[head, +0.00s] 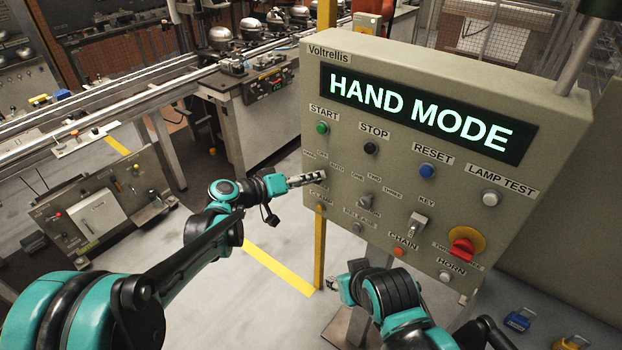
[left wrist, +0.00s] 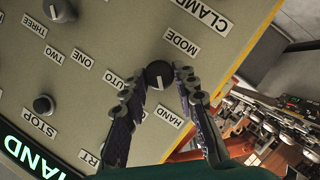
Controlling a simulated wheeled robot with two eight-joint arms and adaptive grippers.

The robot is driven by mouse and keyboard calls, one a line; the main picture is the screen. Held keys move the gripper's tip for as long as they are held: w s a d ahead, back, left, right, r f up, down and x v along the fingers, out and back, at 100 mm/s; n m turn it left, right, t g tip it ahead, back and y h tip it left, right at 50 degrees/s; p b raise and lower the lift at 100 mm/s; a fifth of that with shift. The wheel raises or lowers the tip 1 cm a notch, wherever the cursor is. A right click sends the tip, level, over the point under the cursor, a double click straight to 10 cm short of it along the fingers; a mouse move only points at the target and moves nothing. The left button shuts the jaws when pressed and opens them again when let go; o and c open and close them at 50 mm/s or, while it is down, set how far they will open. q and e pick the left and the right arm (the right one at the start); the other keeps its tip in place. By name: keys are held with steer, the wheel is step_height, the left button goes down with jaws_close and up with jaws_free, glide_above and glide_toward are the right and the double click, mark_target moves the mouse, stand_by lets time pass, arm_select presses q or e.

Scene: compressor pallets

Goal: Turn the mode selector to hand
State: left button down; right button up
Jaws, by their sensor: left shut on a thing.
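The mode selector is a dark round knob with a white pointer line; it shows in the left wrist view (left wrist: 158,75) below the MODE label, with HAND (left wrist: 170,116) and AUTO labels around it. My left gripper (left wrist: 160,78) is shut on the knob, one finger on each side. In the head view the left gripper (head: 321,176) reaches the panel's left side and hides the knob. The display (head: 420,112) reads HAND MODE. My right gripper (head: 334,285) is low, below the panel; its fingers are too small to judge.
The grey control panel (head: 312,80) carries several buttons, other selectors, a key switch (head: 417,222) and a red emergency knob (head: 462,247) on yellow. A yellow post (head: 320,245) stands below its left edge. A conveyor with compressors runs behind at left. Padlocks (head: 518,319) lie at lower right.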

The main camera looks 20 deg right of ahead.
stand_by(0.3)
arm_select(q)
steer(key=c, duration=1.2)
jaws_free()
steer(key=v, duration=1.2)
steer(key=s+a+f+n+y, duration=0.1)
steer(key=s+a+f+y, duration=0.2)
steer(key=s+a, duration=0.4)
steer(key=s+a+f+n+t+y, duration=0.1)
steer(key=s+a+f+y, duration=0.3)
steer(key=a, duration=0.5)
steer(key=s+a+f+n+y, duration=0.2)
steer(key=s+a+f+y, duration=0.1)
steer(key=s+a+y, duration=0.3)
steer(key=shift+s+a+f+t+y, duration=0.15)
steer(key=shift+s+a, duration=0.2)
steer(key=shift+s, duration=0.45)
steer(key=shift+s+a+t+y, duration=0.1)
steer(key=shift+s+a, duration=0.25)
steer(key=shift+s, duration=0.45)
steer(key=shift+s+a+f+t+y, duration=0.15)
steer(key=shift+s+a, duration=0.2)
steer(key=shift+s, duration=0.45)
